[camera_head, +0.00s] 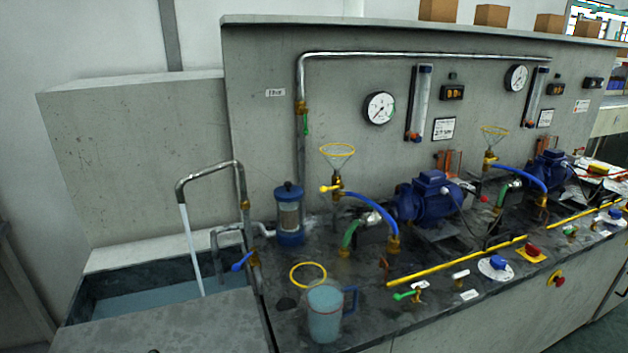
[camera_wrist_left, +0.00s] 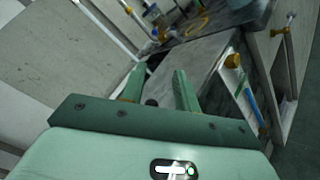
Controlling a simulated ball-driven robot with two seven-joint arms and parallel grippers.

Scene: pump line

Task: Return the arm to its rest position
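My left gripper (camera_wrist_left: 158,88) shows in the left wrist view with its two green fingers apart and nothing between them. Beyond the fingers is a grey slab (camera_wrist_left: 200,65) of the bench, with the fingers apart from it as far as I can tell. Neither arm nor gripper shows in the head view. My right gripper is in no view. In the head view a clear jug (camera_head: 325,312) with a blue handle stands upright on the dark bench top and holds bluish liquid.
Water runs from a bent pipe (camera_head: 210,167) into the sink tank (camera_head: 85,297) at the left. A yellow ring (camera_head: 308,275) lies by the jug. Blue pumps (camera_head: 430,197), yellow-rimmed funnels (camera_head: 337,150), hoses and a yellow rail (camera_head: 455,262) crowd the bench. The front edge has valves and switches.

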